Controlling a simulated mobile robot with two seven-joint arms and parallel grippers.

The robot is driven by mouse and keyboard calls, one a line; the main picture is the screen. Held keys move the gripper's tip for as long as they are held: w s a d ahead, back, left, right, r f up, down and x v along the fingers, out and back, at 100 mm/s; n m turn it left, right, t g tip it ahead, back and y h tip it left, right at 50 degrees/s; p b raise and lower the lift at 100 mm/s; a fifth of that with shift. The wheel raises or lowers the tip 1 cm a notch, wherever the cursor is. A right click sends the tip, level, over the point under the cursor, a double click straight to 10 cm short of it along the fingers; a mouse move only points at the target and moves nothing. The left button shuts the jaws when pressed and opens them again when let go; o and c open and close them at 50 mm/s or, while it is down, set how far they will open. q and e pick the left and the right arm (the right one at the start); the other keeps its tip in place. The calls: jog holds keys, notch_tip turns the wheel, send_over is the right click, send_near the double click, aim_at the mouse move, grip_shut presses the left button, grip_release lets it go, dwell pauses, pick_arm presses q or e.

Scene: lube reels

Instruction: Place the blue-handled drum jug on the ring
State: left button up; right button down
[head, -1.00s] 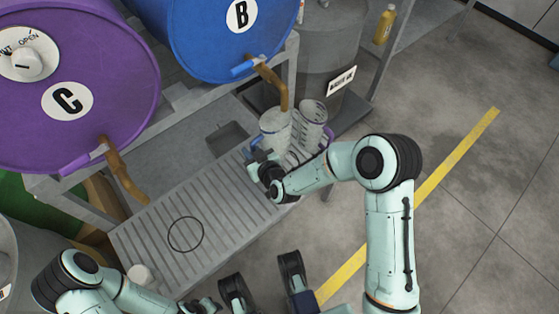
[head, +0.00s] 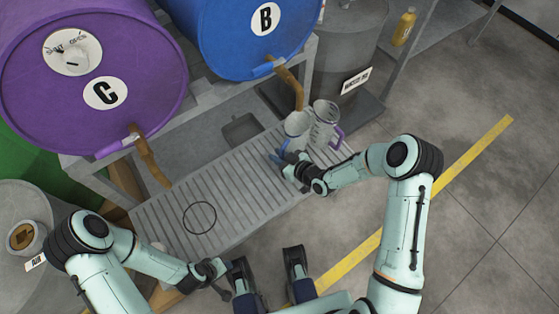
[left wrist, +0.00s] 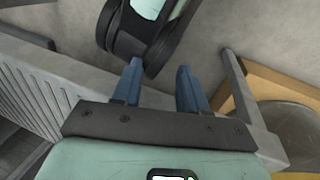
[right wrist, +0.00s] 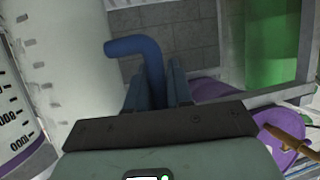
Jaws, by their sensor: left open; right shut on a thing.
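The blue-handled drum jug (head: 296,127) is a pale translucent cylinder at the far right part of the slatted tray, below the spout of the blue drum. My right gripper (head: 279,160) is shut on its blue handle (right wrist: 152,68), which passes between the fingers in the right wrist view. The jug wall (right wrist: 65,55) fills the left of that view. I cannot tell whether the jug's base touches the tray. The ring (head: 200,218) is a thin dark circle on the tray's near left part, empty. My left gripper (left wrist: 159,72) is open and empty, away from the jug.
A purple-handled jug (head: 325,122) stands close on the right of the blue-handled one. The slatted tray (head: 235,180) is clear between jug and ring. Purple drum C (head: 150,85) and blue drum B (head: 225,40) have brown spouts (head: 150,163) overhanging the tray's back.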

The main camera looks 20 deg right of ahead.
notch_tip(320, 180, down, 3)
jog(key=shift+f+b, duration=0.2)
jog(key=shift+b, duration=0.2)
pick_arm(q)
jog(key=shift+w+a+f, duration=0.4)
jog(key=shift+w+f, duration=0.1)
jog(key=shift+w, duration=0.2)
pick_arm(e)
jog(key=shift+f, duration=0.1)
jog(key=shift+f, duration=0.1)
jog(key=c, duration=1)
grip_release()
pick_arm(q)
jog(key=shift+w+f+t, duration=0.15)
jog(key=shift+w+t, duration=0.05)
jog(key=shift+t, duration=0.1)
